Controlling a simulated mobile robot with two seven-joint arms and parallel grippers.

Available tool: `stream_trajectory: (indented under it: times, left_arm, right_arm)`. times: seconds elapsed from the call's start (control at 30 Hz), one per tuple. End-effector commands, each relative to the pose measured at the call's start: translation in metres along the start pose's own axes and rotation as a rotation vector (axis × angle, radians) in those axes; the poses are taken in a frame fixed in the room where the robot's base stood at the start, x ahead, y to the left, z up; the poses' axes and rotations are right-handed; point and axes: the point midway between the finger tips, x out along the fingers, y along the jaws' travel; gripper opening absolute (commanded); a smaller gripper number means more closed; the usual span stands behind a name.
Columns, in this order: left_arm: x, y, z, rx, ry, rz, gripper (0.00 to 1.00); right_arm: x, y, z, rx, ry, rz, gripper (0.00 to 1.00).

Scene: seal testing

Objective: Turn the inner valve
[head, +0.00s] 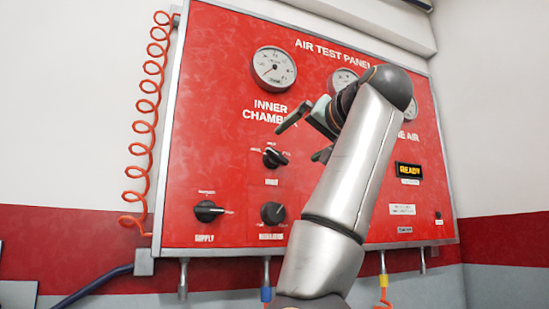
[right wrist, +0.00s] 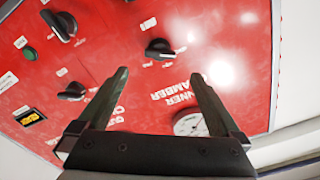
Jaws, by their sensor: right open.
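The inner valve is a black knob (head: 275,158) below the "INNER CHAMBER" label on the red air test panel (head: 225,130). Its pointer leans to the lower right in the head view. My right gripper (head: 300,142) is open and empty in front of the panel, just up and right of the knob in that view. In the right wrist view the panel appears upside down; the inner valve knob (right wrist: 160,49) shows beyond the gap between the two spread fingertips (right wrist: 160,75). No finger is seen touching it. My left gripper is not in view.
The supply knob (head: 208,211) and regulator knob (head: 272,213) sit below the inner valve. The inner chamber gauge (head: 274,69) is above. An orange coiled hose (head: 151,90) hangs at the panel's left. My right arm hides part of the panel's middle.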

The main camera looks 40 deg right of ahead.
Motion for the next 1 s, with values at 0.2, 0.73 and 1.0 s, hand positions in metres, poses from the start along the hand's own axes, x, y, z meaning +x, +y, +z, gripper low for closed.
stream_trajectory:
  times: [0.2, 0.73, 1.0]
  left_arm:
    - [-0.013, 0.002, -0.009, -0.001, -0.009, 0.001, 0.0]
    - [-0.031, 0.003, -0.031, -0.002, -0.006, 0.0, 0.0]
    - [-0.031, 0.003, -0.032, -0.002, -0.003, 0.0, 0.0]
  right_arm:
    - [0.043, -0.002, -0.002, -0.001, -0.005, 0.003, 1.0]
    - [0.114, 0.0, 0.0, -0.001, -0.001, 0.001, 1.0]
    - [0.116, 0.0, 0.001, -0.001, 0.0, 0.001, 1.0]
